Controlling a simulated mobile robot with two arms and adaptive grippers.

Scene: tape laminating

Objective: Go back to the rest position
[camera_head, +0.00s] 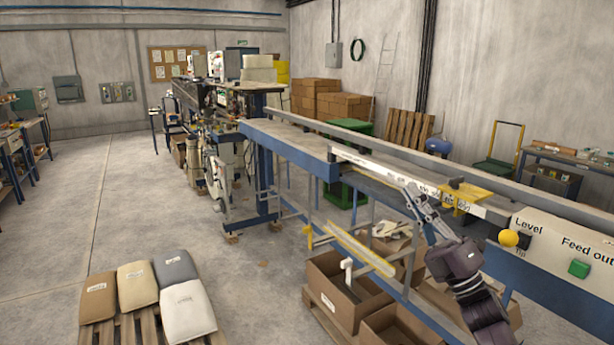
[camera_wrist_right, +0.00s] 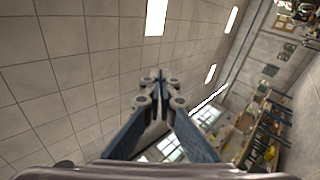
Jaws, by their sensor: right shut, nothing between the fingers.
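My right gripper (camera_head: 413,192) shows in the head view in front of the machine's rail at the right, raised and pointing up and to the left. In the right wrist view its fingers (camera_wrist_right: 160,84) are closed together with nothing between them, against the tiled ceiling. I cannot tell from the head view whether it touches the rail. My left gripper is in neither view.
The long blue machine (camera_head: 285,148) runs from centre to right, with a yellow knob (camera_head: 508,238) and green button (camera_head: 579,269). Cardboard boxes (camera_head: 325,272) stand below it. Sacks (camera_head: 137,285) lie on a pallet at lower left. The left floor (camera_head: 110,205) is clear.

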